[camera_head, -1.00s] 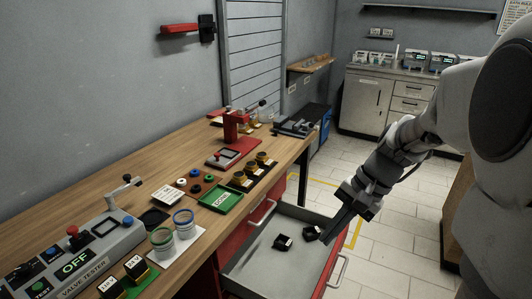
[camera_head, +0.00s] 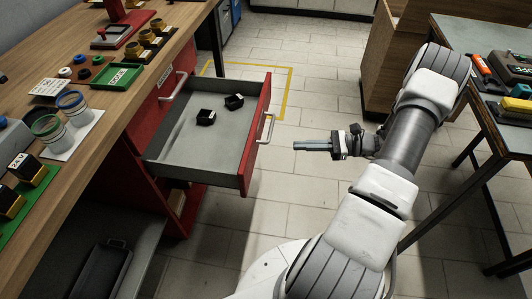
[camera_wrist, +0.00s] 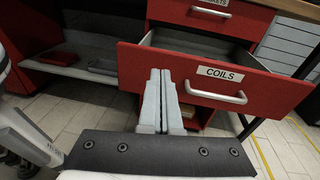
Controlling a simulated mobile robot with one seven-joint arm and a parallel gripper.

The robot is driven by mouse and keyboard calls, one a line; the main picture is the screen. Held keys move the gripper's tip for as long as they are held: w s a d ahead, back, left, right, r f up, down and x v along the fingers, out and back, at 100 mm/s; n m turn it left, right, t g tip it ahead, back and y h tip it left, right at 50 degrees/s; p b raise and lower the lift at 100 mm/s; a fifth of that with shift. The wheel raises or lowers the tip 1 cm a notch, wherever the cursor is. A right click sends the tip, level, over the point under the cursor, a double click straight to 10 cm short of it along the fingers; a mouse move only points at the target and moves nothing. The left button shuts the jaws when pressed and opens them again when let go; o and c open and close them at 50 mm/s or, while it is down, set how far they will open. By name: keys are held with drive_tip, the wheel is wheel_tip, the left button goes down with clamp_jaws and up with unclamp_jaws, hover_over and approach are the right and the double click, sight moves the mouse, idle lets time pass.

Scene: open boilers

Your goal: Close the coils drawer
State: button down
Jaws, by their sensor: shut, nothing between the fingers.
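The coils drawer (camera_head: 222,158) is pulled well out of the red cabinet under the wooden workbench. Its red front carries a COILS label and a pale bar handle (camera_head: 267,127); the front and handle also show in the wrist view (camera_wrist: 215,97). Two small black coils (camera_head: 206,117) lie inside the drawer on its grey floor. My gripper (camera_head: 297,146) is shut and empty, to the right of the drawer front and pointing toward it. In the wrist view the fingers (camera_wrist: 160,78) are in front of the left part of the red front, left of the handle. Contact cannot be told.
A closed red drawer (camera_wrist: 215,12) sits above the coils drawer. Jars, a green tray (camera_head: 116,77) and several parts stand on the workbench. A dark tray (camera_head: 103,270) lies on the lower shelf. Another table (camera_head: 490,80) stands at the right. Tiled floor is clear between.

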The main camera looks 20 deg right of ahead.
sight(252, 146)
drive_tip(key=w+a+f+b, duration=0.1)
drive_tip(key=w+a, duration=0.1)
drive_tip(key=a, duration=0.1)
drive_tip(key=w+a+f+m+t, duration=0.1)
drive_tip(key=w+a, duration=0.1)
drive_tip(key=a, duration=0.1)
drive_tip(key=w+a+f+t+b, duration=0.1)
drive_tip(key=w+a, duration=0.2)
drive_tip(key=shift+a+f+m+b, duration=0.25)
drive_tip(key=shift+a+m+b, duration=0.1)
drive_tip(key=shift+a+m, duration=0.05)
drive_tip(key=shift+w+a, duration=0.1)
drive_tip(key=shift+a, duration=0.05)
drive_tip(key=x, duration=2.9)
drive_tip(key=shift+w, duration=0.1)
drive_tip(key=shift+w+a, duration=0.4)
drive_tip(key=shift+a, duration=0.15)
drive_tip(key=shift+w+a+r+b, duration=0.15)
drive_tip(key=shift+b, duration=0.15)
drive_tip(key=shift+a, duration=0.1)
